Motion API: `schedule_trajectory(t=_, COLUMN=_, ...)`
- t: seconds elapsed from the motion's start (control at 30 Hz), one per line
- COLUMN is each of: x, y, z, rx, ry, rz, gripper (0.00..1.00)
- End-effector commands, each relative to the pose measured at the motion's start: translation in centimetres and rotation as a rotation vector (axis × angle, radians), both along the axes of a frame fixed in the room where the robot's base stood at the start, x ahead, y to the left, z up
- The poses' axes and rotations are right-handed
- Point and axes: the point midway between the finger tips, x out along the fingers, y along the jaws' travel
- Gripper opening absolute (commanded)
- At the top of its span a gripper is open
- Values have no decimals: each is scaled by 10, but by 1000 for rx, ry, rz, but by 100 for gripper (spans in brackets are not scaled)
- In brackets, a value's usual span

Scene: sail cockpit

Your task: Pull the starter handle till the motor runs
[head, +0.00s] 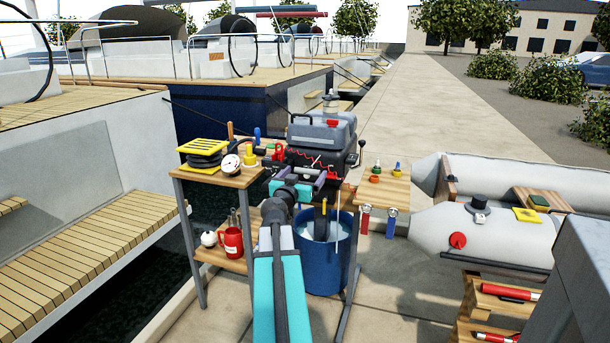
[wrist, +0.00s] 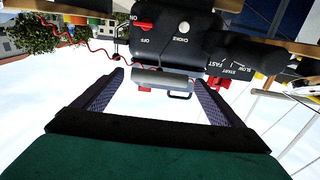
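The outboard motor (head: 322,130) is grey and black and stands clamped above a blue water barrel (head: 326,265). Its black front panel (wrist: 158,30) in the wrist view carries a red ON/OFF switch (wrist: 142,24) and a round CHOKE knob (wrist: 183,28). A grey bar that looks like the starter handle (wrist: 160,80) lies across the front of the panel. My gripper (wrist: 160,82) is open, with one finger on each side of this bar and gaps showing at its ends.
The dark throttle tiller (wrist: 245,55), marked SLOW, START and FAST, sticks out beside my finger. A thin red cord (wrist: 80,38) runs to the panel.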

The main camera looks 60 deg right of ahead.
Motion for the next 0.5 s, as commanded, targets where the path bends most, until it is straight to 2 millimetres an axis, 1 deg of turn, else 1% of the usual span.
schedule_trajectory(t=0.33, x=0, y=1, z=0, rx=0, ry=0, rz=1, gripper=100)
schedule_trajectory(t=0.5, x=-1, y=7, z=0, rx=0, ry=0, rz=1, gripper=100)
